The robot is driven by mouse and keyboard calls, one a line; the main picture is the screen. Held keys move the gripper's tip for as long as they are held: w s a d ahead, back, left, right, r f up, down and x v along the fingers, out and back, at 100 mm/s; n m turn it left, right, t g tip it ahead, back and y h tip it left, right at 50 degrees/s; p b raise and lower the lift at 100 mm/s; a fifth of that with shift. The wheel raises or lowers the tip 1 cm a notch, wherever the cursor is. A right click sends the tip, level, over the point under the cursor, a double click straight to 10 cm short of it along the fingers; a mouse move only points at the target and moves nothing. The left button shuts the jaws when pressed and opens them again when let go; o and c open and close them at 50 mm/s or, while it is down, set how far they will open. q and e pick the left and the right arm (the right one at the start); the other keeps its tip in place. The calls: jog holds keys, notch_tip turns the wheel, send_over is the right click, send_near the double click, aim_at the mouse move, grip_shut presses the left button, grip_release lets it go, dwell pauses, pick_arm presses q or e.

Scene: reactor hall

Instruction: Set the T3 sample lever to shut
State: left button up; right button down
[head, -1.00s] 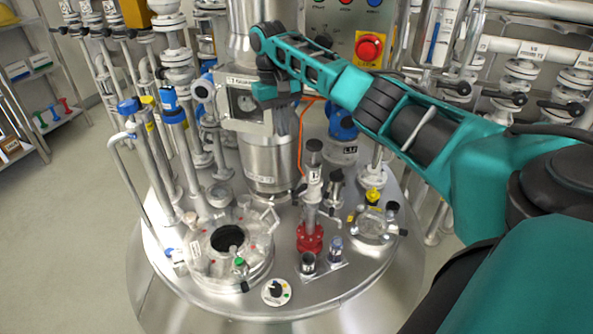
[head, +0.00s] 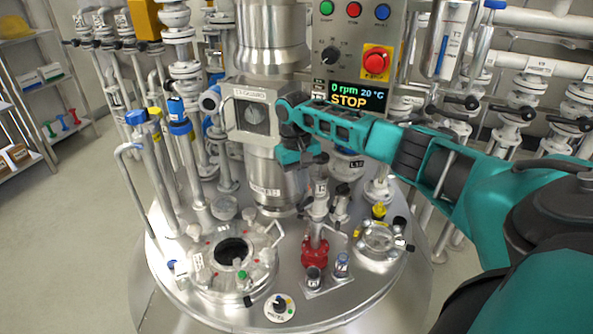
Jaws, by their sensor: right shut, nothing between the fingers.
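I cannot tell for sure which part is the T3 sample lever. A small valve with a red base (head: 315,251) stands on the reactor lid, right of the open port; its tag is too small to read and its upper part is close below my right gripper. A round white dial with a black knob (head: 280,307) and coloured dots sits at the lid's front edge. A tall vessel at the upper right carries a T3 label (head: 454,42). My right gripper (head: 299,160) is shut and empty, pointing down in front of the steel column. My left gripper is not in view.
The control panel (head: 343,50) has a red stop button (head: 376,62) and a display reading 0 rpm, 20 °C, STOP (head: 355,94). A square sight window (head: 254,113) is left of my gripper. Pipes crowd the left; black-handled valves line the right.

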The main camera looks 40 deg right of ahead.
jog(key=shift+s+f, duration=0.2)
jog(key=shift+s, duration=0.05)
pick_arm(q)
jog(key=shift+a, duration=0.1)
